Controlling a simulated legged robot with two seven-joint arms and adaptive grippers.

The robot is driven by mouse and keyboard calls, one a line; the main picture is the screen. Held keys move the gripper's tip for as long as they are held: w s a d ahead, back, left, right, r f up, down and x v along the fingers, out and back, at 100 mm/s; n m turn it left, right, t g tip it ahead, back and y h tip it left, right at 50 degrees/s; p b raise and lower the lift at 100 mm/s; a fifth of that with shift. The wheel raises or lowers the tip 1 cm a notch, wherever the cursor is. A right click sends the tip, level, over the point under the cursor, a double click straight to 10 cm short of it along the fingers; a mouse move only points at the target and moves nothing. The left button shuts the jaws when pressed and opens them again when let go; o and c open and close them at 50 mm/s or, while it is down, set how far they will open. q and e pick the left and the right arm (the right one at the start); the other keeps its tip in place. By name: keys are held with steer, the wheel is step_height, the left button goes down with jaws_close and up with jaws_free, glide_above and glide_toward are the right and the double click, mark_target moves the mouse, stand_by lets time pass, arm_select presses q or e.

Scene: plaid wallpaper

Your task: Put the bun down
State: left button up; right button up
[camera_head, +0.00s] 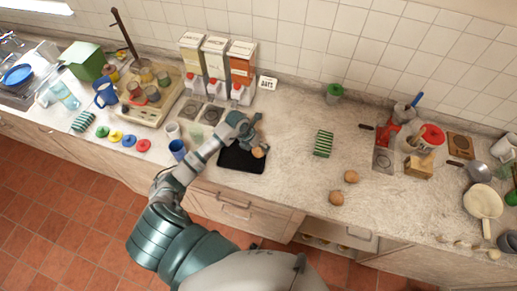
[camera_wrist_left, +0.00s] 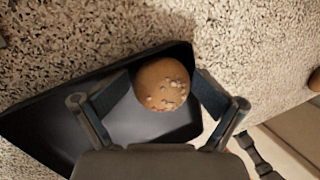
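The bun (camera_head: 258,152) is round and brown, over the right part of a black tray (camera_head: 236,162) on the counter. In the left wrist view the bun (camera_wrist_left: 162,85) has pale flecks and sits between both finger pads, near the edge of the black tray (camera_wrist_left: 60,126). My left gripper (camera_head: 252,137) is over the tray and appears shut on the bun, with a pad close against each side. I cannot tell whether the bun's underside touches the tray. My right gripper is not in view.
Two similar round buns (camera_head: 344,187) lie on the counter to the right. A blue cup (camera_head: 177,150) stands left of the tray, and a green striped block (camera_head: 323,143) lies to its right. Cartons (camera_head: 216,58) stand behind.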

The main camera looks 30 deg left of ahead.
arm_select(q)
steer(key=shift+a+r, duration=0.1)
steer(key=shift+r, duration=0.1)
steer(key=v, duration=0.7)
steer(key=shift+a+r, duration=0.15)
steer(key=shift+s, duration=0.1)
